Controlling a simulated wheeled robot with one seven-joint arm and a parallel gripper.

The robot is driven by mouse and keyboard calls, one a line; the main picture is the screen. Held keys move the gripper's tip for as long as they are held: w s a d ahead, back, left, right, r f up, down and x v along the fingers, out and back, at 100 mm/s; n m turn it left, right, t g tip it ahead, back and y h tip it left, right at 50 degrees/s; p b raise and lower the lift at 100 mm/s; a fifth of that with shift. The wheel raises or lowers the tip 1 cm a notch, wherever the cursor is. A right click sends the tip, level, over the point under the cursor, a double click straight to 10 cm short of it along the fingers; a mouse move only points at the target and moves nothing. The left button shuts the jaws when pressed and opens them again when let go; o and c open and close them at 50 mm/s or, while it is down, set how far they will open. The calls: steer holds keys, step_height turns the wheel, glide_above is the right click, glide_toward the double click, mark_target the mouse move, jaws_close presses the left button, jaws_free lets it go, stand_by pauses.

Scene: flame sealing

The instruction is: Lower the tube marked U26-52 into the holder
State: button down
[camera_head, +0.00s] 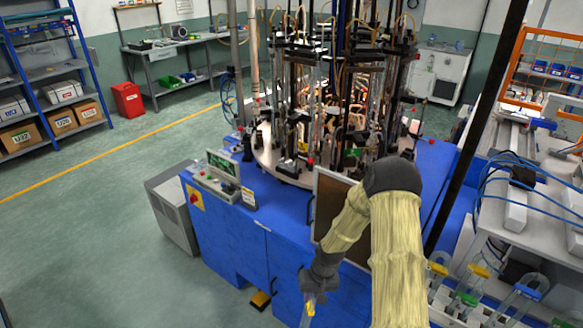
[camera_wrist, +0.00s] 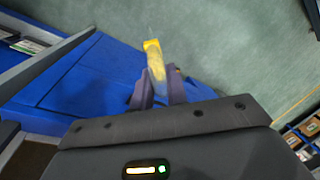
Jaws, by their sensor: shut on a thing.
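My gripper (camera_head: 318,278) is at the lower middle of the head view, in front of the blue machine cabinet. It is shut on a tube with a yellow part (camera_head: 310,308), which points downward there. In the wrist view the tube (camera_wrist: 154,58) shows between the dark fingers of my gripper (camera_wrist: 159,88), with a yellow end and a paler body. No marking on it can be read. Several glass tubes with yellow, green and blue clips (camera_head: 467,298) stand at the lower right of the head view. I cannot tell which place is the holder.
The blue cabinet (camera_head: 285,245) bears a round machine with many rods and tubes (camera_head: 335,110). A grey box (camera_head: 172,215) stands at its left. A white bench (camera_head: 520,215) with blue hoses is at the right. The green floor (camera_head: 90,225) at left is clear.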

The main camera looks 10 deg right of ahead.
steer(key=d, duration=0.8)
stand_by(0.4)
